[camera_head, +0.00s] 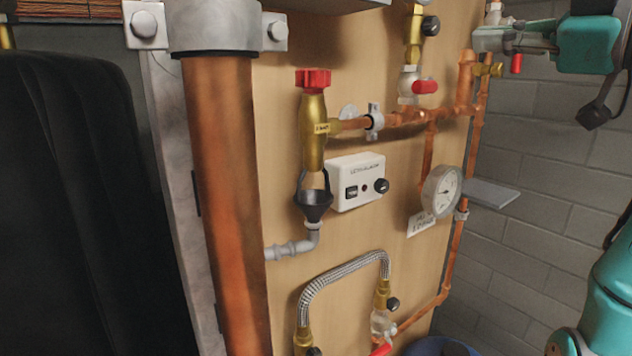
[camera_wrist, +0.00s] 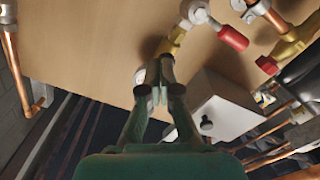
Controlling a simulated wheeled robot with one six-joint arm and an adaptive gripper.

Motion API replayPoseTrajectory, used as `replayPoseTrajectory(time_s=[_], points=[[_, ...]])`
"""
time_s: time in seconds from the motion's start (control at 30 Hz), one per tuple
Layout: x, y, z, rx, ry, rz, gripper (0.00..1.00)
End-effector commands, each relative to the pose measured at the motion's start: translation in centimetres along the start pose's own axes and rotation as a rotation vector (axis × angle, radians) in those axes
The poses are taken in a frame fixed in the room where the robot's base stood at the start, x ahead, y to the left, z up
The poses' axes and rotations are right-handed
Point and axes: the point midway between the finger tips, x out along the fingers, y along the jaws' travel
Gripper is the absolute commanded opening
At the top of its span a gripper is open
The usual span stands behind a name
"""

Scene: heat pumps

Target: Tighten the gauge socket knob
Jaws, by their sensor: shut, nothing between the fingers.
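A brass fitting (camera_head: 413,45) with a round black knob (camera_head: 431,25) stands high on the board. I take this knob to be the gauge socket knob, but no label confirms it. My gripper (camera_head: 482,40) reaches in from the right at about the knob's height, and a gap shows between them in the head view. In the wrist view my gripper (camera_wrist: 157,92) has its fingers together and holds nothing. Its tips overlap the end of a brass fitting (camera_wrist: 170,44); the knob is not clear there, and contact cannot be told.
A white valve with a red handle (camera_head: 425,87) sits just below the fitting. A round gauge (camera_head: 441,191), a white alarm box (camera_head: 356,182) and copper pipes crowd the board. A grey box with a black knob (camera_wrist: 206,124) is close to my fingers in the wrist view.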

Motion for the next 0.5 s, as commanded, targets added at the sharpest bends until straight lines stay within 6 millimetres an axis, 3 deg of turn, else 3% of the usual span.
replayPoseTrajectory(time_s=[0.3,0.5], points=[[3.8,-0.1,0.0,0.001,0.000,-0.002,0.00],[5.2,0.0,0.0,0.001,-0.001,0.000,0.00]])
